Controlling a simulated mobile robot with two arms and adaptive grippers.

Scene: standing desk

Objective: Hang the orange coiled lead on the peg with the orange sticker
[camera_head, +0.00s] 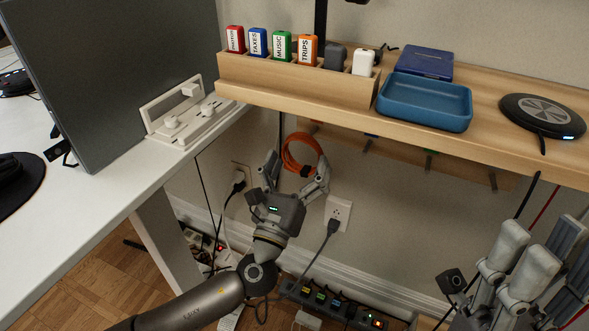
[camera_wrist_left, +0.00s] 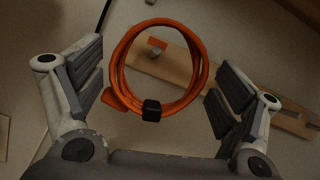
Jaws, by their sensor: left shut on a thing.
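The orange coiled lead (camera_head: 303,153) is a round coil with a black tie. My left gripper (camera_head: 296,178) holds it between its widely spread fingers, below the shelf. In the left wrist view the coil (camera_wrist_left: 203,75) spans the gap between the finger pads, its black tie nearest the palm. Through the loop I see an orange sticker (camera_wrist_left: 156,44) on the wooden peg rail (camera_wrist_left: 180,70). The coil looks in front of the rail; I cannot tell whether it touches a peg. My right gripper (camera_head: 510,265) is at the lower right; its fingertips are unclear.
The rail (camera_head: 400,158) under the shelf carries other pegs, including one by a green sticker (camera_head: 430,153). The shelf edge (camera_head: 430,140) overhangs it. A wall outlet (camera_head: 338,211) with a grey plug and hanging cables are close below. The white desk (camera_head: 110,195) stands left.

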